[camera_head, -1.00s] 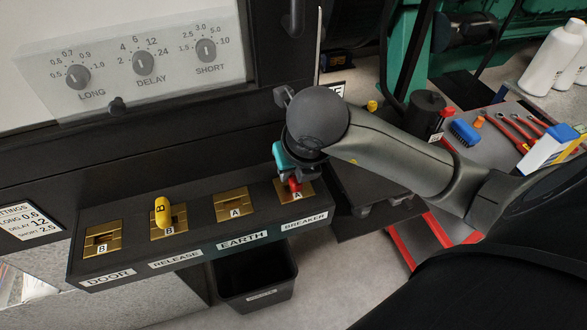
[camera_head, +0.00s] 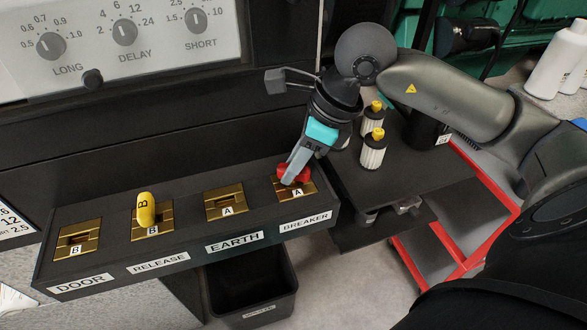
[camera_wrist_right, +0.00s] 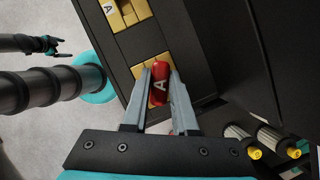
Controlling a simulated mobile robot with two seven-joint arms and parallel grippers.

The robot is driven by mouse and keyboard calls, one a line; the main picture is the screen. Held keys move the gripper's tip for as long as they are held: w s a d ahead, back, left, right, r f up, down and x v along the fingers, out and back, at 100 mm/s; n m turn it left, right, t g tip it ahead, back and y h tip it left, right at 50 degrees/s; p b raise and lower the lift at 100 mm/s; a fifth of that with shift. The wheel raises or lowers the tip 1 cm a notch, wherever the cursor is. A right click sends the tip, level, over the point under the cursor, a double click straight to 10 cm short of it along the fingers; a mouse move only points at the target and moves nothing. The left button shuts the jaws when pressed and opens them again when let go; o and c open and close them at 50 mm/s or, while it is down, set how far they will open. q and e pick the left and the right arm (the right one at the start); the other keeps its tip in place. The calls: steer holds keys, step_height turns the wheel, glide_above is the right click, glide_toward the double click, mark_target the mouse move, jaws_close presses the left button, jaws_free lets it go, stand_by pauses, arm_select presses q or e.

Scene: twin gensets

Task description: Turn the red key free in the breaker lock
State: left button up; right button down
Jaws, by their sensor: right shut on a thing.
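The red key (camera_head: 303,175), marked A, sits in the brass lock (camera_head: 308,188) above the BREAKER label, at the right end of the black lock box (camera_head: 107,259). My right gripper (camera_head: 287,181) comes down on it at a slant, its grey fingers at the key. In the right wrist view, the key (camera_wrist_right: 159,83) is between the two fingers of the right gripper (camera_wrist_right: 160,84), which is shut on it. The key's lower end is hidden in the lock. My left gripper (camera_wrist_right: 52,46) seems to show small at the left of the right wrist view.
A yellow key (camera_head: 146,209) stands in the RELEASE lock. The EARTH lock (camera_head: 226,201) and DOOR lock (camera_head: 77,243) hold no key. White cylinders with yellow tops (camera_head: 373,152) stand on a dark shelf beside the box. A black bin (camera_head: 250,290) is below.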

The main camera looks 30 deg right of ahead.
steer(key=n+g, duration=0.1)
steer(key=n, duration=0.2)
steer(key=shift+y, duration=0.3)
steer(key=n+g, duration=0.1)
steer(key=n, duration=0.2)
steer(key=shift+y+b, duration=0.3)
steer(key=shift+b, duration=0.05)
steer(key=c, duration=0.6)
jaws_free()
step_height(320, 180, up, 8)
steer(key=p, duration=0.5)
steer(key=shift+f, duration=0.2)
steer(key=shift+f, duration=0.1)
